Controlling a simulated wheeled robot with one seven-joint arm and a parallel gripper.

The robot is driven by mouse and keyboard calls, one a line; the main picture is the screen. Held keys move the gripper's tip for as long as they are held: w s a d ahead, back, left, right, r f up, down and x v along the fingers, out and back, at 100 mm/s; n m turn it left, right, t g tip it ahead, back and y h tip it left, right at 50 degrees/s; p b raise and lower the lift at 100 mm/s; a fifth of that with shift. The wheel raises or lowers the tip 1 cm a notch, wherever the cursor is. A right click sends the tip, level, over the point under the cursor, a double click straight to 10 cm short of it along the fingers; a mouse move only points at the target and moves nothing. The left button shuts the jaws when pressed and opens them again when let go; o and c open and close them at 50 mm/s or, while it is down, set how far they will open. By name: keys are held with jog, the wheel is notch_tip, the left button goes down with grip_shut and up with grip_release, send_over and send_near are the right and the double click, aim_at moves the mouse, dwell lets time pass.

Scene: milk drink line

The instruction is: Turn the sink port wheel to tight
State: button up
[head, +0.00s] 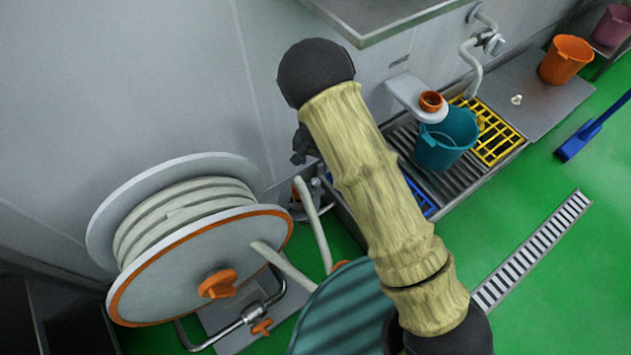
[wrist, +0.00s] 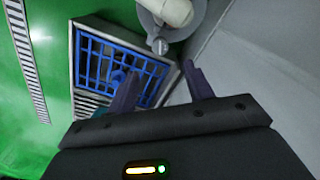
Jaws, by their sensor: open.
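My gripper (wrist: 158,88) is open in the wrist view, with its two dark fingers apart and nothing between them. Its fingers point toward the blue grate (wrist: 100,55) and the wall. A grey round fitting (wrist: 160,12) with a pale pipe end and a small knob stands just beyond the fingertips, apart from them. I cannot tell for sure which part is the sink port wheel. In the head view my sleeved arm hides most of the gripper and part of the low sink (head: 470,180). An orange-marked fitting (head: 297,192) shows by the wall at its left.
A teal bucket (head: 447,138) stands on the sink by a yellow grate (head: 497,140). An orange bucket (head: 565,60) is at the back right.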

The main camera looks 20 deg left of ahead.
aim_at(315, 182)
notch_tip(315, 182, down, 11)
jog(key=b, duration=0.3)
jog(key=shift+f, duration=0.1)
jog(key=c, duration=1)
